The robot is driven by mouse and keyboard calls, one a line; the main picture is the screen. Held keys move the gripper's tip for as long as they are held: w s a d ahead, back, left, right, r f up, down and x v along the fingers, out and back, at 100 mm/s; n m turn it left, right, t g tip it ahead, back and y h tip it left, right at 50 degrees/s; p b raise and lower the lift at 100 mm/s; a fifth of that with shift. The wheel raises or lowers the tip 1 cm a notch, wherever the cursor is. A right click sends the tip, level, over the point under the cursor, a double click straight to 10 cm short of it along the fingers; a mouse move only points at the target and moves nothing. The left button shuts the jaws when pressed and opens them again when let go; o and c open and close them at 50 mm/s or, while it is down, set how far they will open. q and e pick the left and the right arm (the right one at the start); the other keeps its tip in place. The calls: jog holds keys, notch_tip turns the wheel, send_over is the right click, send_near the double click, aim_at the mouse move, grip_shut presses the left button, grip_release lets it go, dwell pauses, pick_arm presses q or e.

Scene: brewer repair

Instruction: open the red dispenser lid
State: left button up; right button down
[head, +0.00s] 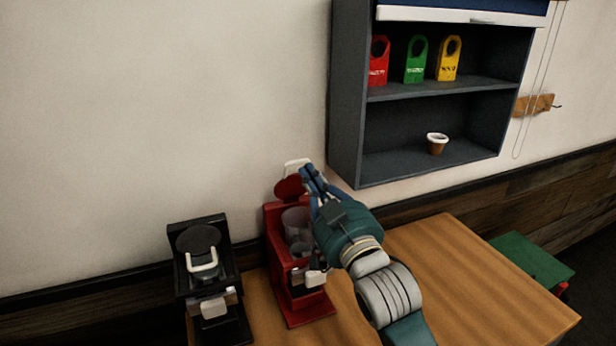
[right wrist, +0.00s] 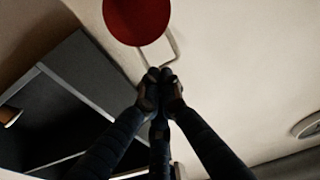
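The red dispenser (head: 279,262) stands on the wooden table, with a clear container (head: 296,222) in its upper part. Its round red lid (head: 288,188) is raised and tilted up, with a white loop handle (head: 297,164) at its top. In the right wrist view the lid (right wrist: 137,16) and handle (right wrist: 172,44) are just beyond my fingertips. My right gripper (head: 309,172) is at the lid's right side, its fingers (right wrist: 160,75) drawn together at the handle's edge. I cannot tell whether the handle is between them. My left gripper is not in view.
A black dispenser (head: 180,275) with its lid down stands left of the red one. A wall cabinet (head: 345,95) above right holds red, green and yellow tags and a small cup (head: 436,143). The table (head: 470,280) is clear on the right; a green-topped stool (head: 530,258) stands beyond.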

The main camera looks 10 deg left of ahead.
jog(key=shift+x, duration=0.9)
jog(key=x, duration=0.3)
jog(key=r+p+x, duration=0.1)
jog(key=x, duration=0.3)
jog(key=shift+s+d+r, duration=0.1)
jog(key=shift+s+r, duration=0.05)
jog(key=shift+w, duration=0.25)
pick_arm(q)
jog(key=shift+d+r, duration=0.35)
pick_arm(e)
jog(key=shift+s+r, duration=0.1)
jog(key=shift+s, duration=0.05)
